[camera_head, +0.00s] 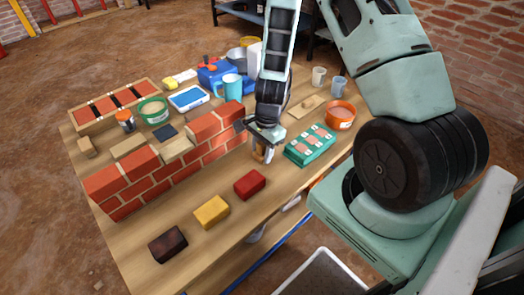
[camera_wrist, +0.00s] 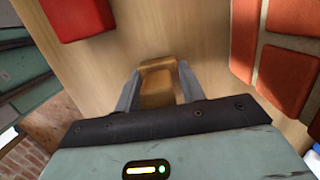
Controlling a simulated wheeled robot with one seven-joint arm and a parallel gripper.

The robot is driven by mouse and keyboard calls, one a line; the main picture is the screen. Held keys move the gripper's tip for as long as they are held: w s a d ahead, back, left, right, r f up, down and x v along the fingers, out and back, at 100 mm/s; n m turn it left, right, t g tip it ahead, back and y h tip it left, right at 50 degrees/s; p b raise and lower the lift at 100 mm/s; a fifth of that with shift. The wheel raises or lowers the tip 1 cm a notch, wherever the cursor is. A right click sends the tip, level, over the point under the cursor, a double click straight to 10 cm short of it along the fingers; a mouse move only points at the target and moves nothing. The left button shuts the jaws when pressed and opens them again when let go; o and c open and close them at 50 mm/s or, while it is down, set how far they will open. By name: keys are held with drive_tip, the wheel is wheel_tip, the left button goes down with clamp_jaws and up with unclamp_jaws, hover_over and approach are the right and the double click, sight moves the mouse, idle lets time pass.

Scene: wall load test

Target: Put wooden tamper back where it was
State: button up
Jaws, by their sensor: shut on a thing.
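My gripper (camera_head: 262,148) is low over the table, just right of the near face of the small brick wall (camera_head: 165,165). It is shut on the wooden tamper (camera_head: 260,154), a small tan wooden block that shows below the fingers. In the wrist view the tamper (camera_wrist: 158,82) sits between the two grey fingers (camera_wrist: 157,88). I cannot tell whether the tamper touches the table. Its upper part is hidden by the gripper.
A red block (camera_head: 250,184), a yellow block (camera_head: 212,212) and a dark block (camera_head: 168,244) lie along the front. Bare table (camera_head: 150,215) lies before the wall.

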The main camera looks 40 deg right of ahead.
drive_tip(key=shift+f, duration=0.15)
drive_tip(key=o, duration=1)
